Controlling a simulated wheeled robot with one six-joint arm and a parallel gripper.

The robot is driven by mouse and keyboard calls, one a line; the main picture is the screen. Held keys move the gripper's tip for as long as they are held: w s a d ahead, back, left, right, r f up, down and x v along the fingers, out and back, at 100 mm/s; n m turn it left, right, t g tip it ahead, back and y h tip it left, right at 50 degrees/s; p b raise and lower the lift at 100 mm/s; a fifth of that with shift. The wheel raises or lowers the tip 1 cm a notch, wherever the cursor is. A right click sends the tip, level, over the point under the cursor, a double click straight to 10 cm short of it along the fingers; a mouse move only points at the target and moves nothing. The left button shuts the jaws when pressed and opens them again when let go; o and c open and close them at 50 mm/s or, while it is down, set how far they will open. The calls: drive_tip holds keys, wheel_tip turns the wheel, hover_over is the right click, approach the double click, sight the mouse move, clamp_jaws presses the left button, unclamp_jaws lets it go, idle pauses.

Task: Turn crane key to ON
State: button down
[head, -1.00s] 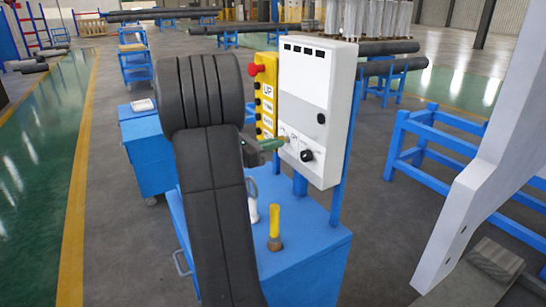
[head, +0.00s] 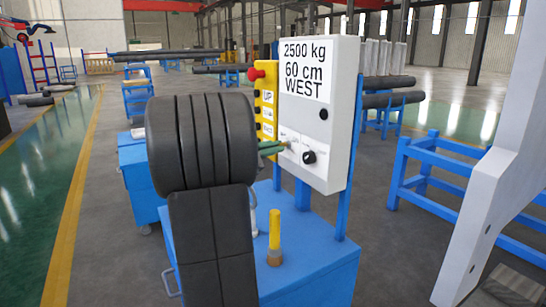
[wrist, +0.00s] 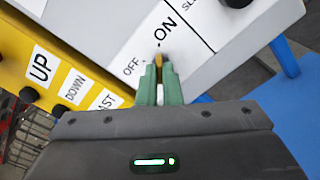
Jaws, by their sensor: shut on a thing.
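The white crane panel (head: 330,150) stands upright on the blue cart, and its upper face reads "2500 kg 60 cm WEST". My gripper (head: 279,147) reaches its lower left part with green fingers. In the wrist view the green fingertips (wrist: 159,72) are shut on the small brass key (wrist: 158,60). The key's visible end is just below the ON label (wrist: 165,30), with the OFF label (wrist: 132,67) to its left. The keyhole is mostly hidden by the fingers.
A black knob (head: 309,157) sits right of the key on the panel. The yellow pendant (head: 265,108) with a red button hangs at the panel's left. A yellow-handled tool (head: 274,230) stands on the cart (head: 320,265) below. A blue rack (head: 425,185) is at the right.

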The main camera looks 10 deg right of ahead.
idle(0.4)
drive_tip(key=c, duration=1.6)
unclamp_jaws()
drive_tip(key=v, duration=1.4)
drive_tip(key=shift+d+f, duration=0.1)
drive_tip(key=shift+d, duration=0.05)
drive_tip(key=x, duration=1.3)
drive_tip(key=shift+w+d, duration=0.2)
drive_tip(key=shift+d, duration=0.1)
drive_tip(key=shift+a, duration=0.15)
